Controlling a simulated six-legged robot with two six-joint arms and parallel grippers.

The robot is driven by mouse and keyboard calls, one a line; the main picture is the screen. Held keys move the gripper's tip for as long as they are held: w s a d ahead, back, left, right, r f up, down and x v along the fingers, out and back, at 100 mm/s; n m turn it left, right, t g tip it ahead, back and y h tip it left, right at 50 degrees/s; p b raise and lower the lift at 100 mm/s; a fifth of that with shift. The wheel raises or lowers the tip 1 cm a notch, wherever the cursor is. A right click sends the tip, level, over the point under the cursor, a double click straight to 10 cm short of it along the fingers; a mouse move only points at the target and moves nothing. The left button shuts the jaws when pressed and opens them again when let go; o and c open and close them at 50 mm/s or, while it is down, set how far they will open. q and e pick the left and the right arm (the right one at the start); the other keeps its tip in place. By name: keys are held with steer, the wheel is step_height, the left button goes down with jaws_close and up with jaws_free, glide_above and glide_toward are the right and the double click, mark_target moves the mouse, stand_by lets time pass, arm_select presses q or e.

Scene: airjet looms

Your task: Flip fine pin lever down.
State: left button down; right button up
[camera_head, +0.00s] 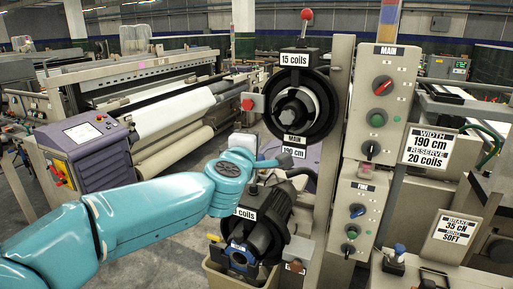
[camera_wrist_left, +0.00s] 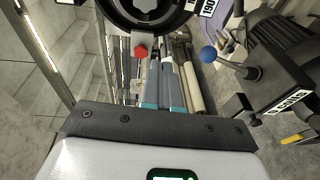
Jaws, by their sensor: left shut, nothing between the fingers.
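A lever with a blue ball (camera_wrist_left: 208,54) sticks out from the side of the dark lower feeder (camera_wrist_left: 283,75) in the left wrist view. I take it for the fine pin lever; my arm seems to hide it in the head view. The lower feeder (camera_head: 262,215) carries a partly covered coils label, under the main feeder (camera_head: 303,105). My left gripper (camera_head: 286,160) is just above the lower feeder, shut and empty. In the left wrist view the dark bar at my wrist spans the picture below the lever, and contact cannot be told. My right gripper is out of view.
A red-ball lever (camera_head: 306,14) stands upright on the main feeder, and a red knob (camera_head: 247,104) is at its left. The FINE panel (camera_head: 355,212) and MAIN panel (camera_head: 382,100) stand close right. A beige bin (camera_head: 228,273) is below. The loom (camera_head: 160,90) stands behind.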

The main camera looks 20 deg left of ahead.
arm_select(q)
steer(key=shift+s+r, duration=0.65)
steer(key=shift+s, duration=0.1)
steer(key=shift+a, duration=0.1)
